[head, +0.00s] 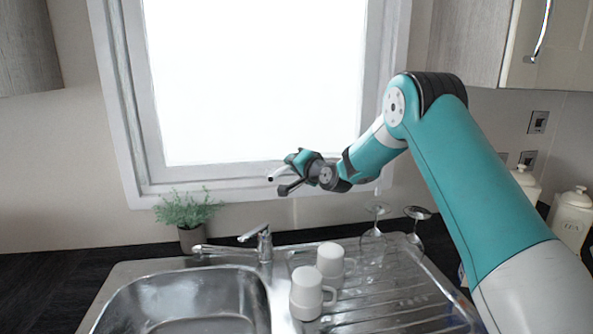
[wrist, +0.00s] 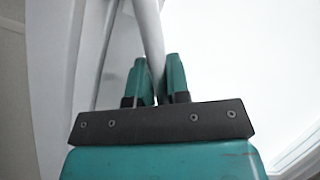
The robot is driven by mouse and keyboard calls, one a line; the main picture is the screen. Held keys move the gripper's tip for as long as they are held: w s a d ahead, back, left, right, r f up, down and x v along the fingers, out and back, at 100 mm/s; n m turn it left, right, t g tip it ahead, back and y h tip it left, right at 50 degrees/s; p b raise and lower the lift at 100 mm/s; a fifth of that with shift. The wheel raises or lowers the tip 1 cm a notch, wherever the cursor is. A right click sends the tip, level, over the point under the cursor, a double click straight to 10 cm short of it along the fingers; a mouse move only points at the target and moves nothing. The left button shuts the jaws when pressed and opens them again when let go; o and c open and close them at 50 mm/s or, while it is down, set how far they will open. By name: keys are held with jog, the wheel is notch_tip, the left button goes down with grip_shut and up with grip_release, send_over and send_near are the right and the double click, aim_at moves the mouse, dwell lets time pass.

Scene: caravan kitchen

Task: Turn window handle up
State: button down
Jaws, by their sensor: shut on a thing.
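The window (head: 255,80) is bright, with a pale frame, behind the sink. The pale window handle (wrist: 149,32) is a slim bar running up from between my fingers in the wrist view, leaning slightly left. In the head view a short light end of the handle (head: 274,176) shows just left of my gripper (head: 288,172), in front of the lower part of the window. My gripper (wrist: 157,82) is shut on the handle, with one teal finger on each side of it. The handle's mount on the frame is hard to make out.
Below are a steel sink (head: 185,300), a tap (head: 262,243), a potted plant (head: 188,212), two white mugs (head: 306,292) (head: 331,260) and upturned glasses (head: 374,240) on the drainer. A wall cupboard (head: 550,45) hangs at upper right. White canisters (head: 572,218) stand at right.

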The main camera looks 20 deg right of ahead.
aim_at(270, 175)
jog(key=a+r+n, duration=0.1)
jog(key=a+r+n+g, duration=0.1)
jog(key=n, duration=0.1)
jog(key=shift+w+h+b, duration=0.2)
jog(key=shift+h+b, duration=0.1)
jog(key=shift+h, duration=0.1)
jog(key=shift+w+a+r+n+g+h, duration=0.15)
jog(key=shift+a+r+n+g+h, duration=0.2)
jog(key=shift+a+n+g, duration=0.3)
jog(key=shift+w+a+r+n+g+h+b, duration=0.15)
jog(key=shift+a+n+h+b, duration=0.15)
jog(key=shift+n, duration=0.2)
jog(key=shift+w+a+r+n+g+h+b, duration=0.15)
jog(key=shift+a+n+h, duration=0.1)
jog(key=shift+a+n, duration=0.15)
jog(key=shift+w+a+r+n+g+h, duration=0.15)
jog(key=shift+a+n+g+h, duration=0.35)
jog(key=shift+a+n, duration=0.55)
jog(key=c, duration=1.1)
grip_release()
jog(key=shift+r, duration=0.1)
